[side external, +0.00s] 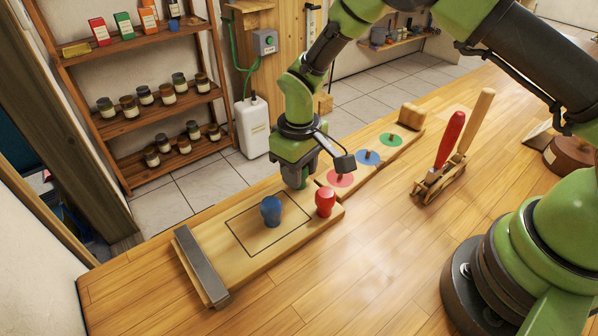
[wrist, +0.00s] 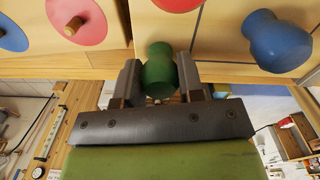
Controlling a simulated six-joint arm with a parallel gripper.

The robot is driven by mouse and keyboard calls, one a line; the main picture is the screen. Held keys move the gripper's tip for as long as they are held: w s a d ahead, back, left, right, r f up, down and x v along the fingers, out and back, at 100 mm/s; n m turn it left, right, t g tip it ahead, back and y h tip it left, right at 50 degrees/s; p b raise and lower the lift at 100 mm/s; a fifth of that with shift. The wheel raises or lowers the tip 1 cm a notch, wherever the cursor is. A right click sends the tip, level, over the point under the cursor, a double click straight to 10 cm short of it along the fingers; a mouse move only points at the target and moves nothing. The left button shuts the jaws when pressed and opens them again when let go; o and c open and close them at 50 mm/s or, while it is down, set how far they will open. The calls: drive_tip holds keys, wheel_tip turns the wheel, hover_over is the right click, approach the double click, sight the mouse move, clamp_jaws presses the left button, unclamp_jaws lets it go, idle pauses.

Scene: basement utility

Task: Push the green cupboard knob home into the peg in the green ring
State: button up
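The green cupboard knob (wrist: 158,73) is between the two fingers of my gripper (wrist: 159,78) in the wrist view, with no clear gap at either side. My gripper (side external: 300,178) points down at the back edge of the knob board (side external: 222,245) in the side view and mostly hides the green knob. I cannot tell whether the knob touches the board. The green ring (side external: 397,140) with its peg (side external: 391,136) is at the far end of the ring strip, up and right of my gripper. It is outside the wrist view.
A blue knob (side external: 271,209) and a red knob (side external: 325,202) stand on the knob board. The red ring (side external: 331,180) and blue ring (side external: 374,157), each with a peg, lie between my gripper and the green ring. A wooden stand with a red handle (side external: 449,140) is to the right.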

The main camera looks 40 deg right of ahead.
drive_tip(key=shift+r, duration=0.15)
wheel_tip(320, 180, up, 10)
drive_tip(key=shift+f, duration=0.1)
idle(0.4)
drive_tip(key=shift+d, duration=0.15)
drive_tip(key=s+d+f+n, duration=0.1)
drive_tip(key=d+f, duration=0.1)
drive_tip(key=d, duration=2.3)
drive_tip(key=shift+s+d, duration=0.2)
drive_tip(key=shift+s, duration=0.1)
drive_tip(key=shift+f, duration=0.1)
drive_tip(key=shift+f, duration=2.4)
drive_tip(key=shift+f, duration=0.1)
